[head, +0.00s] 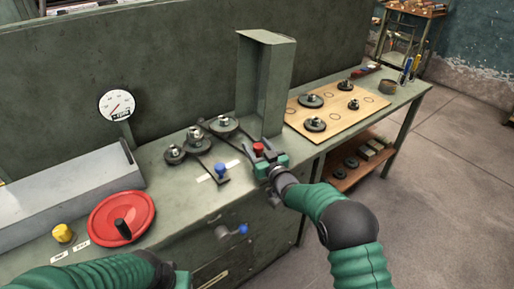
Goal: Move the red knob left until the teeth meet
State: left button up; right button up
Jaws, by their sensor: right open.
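The red knob (258,148) stands on the bench top, by the front edge and below the tall grey-green housing. My right gripper (262,155) is open at the red knob, with its fingers close around it; I cannot tell whether they touch. Dark gears with metal hubs sit to the left: a larger gear (224,125), a middle one (196,142) and a small one (174,155). Whether any teeth mesh is too small to tell. What carries the red knob is mostly hidden by my gripper. My left arm shows at the bottom left; its gripper is out of frame.
A blue knob (221,170) stands left of the red one. The tall housing (265,85) rises behind. A red handwheel (122,217), a yellow knob (62,233) and a dial gauge (116,105) are left. A wooden board (336,108) with gears lies right.

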jog(key=shift+d, duration=0.25)
jog(key=shift+c, duration=0.8)
jog(key=shift+d, duration=0.15)
jog(key=c, duration=0.5)
grip_shut()
jog(key=shift+s+a, duration=0.1)
jog(key=shift+a, duration=0.1)
